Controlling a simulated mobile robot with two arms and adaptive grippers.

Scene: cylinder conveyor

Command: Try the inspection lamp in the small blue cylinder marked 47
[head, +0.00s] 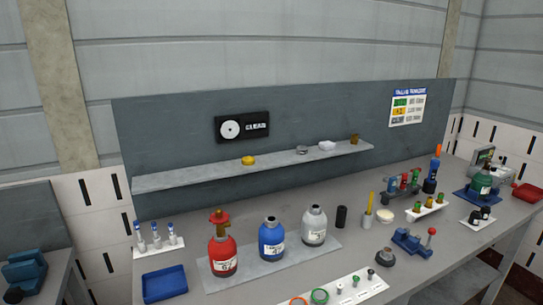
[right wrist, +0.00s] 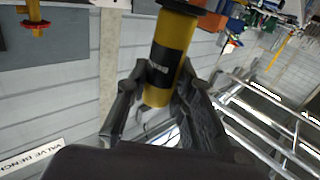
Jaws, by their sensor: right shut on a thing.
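The small blue cylinder (head: 271,240) stands upright on a grey mat on the bench in the head view, with a dark open neck. Its white label is too small to read surely. It stands between a red cylinder (head: 222,256) and a grey-white cylinder (head: 314,228). My right gripper (right wrist: 155,90) shows in the right wrist view, shut on a yellow lamp-like tool (right wrist: 167,44) with a black lettered band and black end. I take this for the inspection lamp. Neither gripper shows in the head view, and my left gripper is in no view.
The red cylinder carries a brass valve with a red handwheel (head: 219,216). A blue tray (head: 165,283) lies at the left. A white strip (head: 345,291) with rings and small parts lies in front. A shelf (head: 210,174) runs behind. Tools and a black cylinder (head: 341,216) stand to the right.

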